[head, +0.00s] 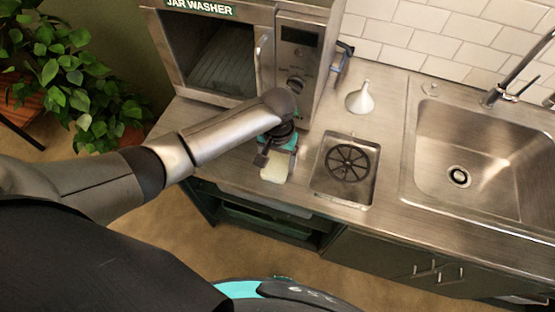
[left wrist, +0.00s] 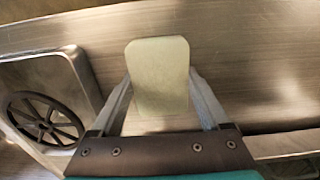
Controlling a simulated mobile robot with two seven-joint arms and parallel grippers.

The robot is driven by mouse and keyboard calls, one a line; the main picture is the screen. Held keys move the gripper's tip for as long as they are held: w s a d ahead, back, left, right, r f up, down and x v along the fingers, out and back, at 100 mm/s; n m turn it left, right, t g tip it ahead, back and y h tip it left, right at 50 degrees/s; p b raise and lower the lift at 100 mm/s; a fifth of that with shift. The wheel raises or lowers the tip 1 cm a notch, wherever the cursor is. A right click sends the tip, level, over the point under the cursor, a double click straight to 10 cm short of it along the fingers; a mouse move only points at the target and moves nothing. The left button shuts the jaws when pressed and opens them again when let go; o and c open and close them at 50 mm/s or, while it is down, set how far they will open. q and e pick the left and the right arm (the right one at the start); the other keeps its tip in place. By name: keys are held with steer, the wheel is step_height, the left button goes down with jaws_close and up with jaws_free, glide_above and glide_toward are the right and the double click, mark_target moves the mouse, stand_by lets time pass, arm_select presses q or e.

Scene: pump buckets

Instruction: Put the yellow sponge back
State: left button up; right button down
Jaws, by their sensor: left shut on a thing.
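A pale yellow sponge (head: 274,171) is at the front of the steel counter, between the jar washer and the small sunken basin. My left gripper (head: 268,158) is shut on it from above. In the left wrist view the sponge (left wrist: 160,75) sits between the two fingers of the left gripper (left wrist: 162,98). I cannot tell whether the sponge touches the counter. My right gripper is not in view.
The jar washer (head: 283,45) stands behind my left gripper. The small basin (head: 318,180) with a black wheel-shaped rinser (head: 348,163) is to the right. Beyond are a white funnel (head: 360,98) and a large sink (head: 485,140) with a tap. A plant is at far left.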

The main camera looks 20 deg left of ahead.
mark_target(278, 162)
arm_select(q)
steer(key=shift+f, duration=0.15)
steer(key=o, duration=1.2)
steer(key=shift+c, duration=0.2)
step_height(278, 162, up, 12)
steer(key=p, duration=0.2)
steer(key=shift+r, duration=0.2)
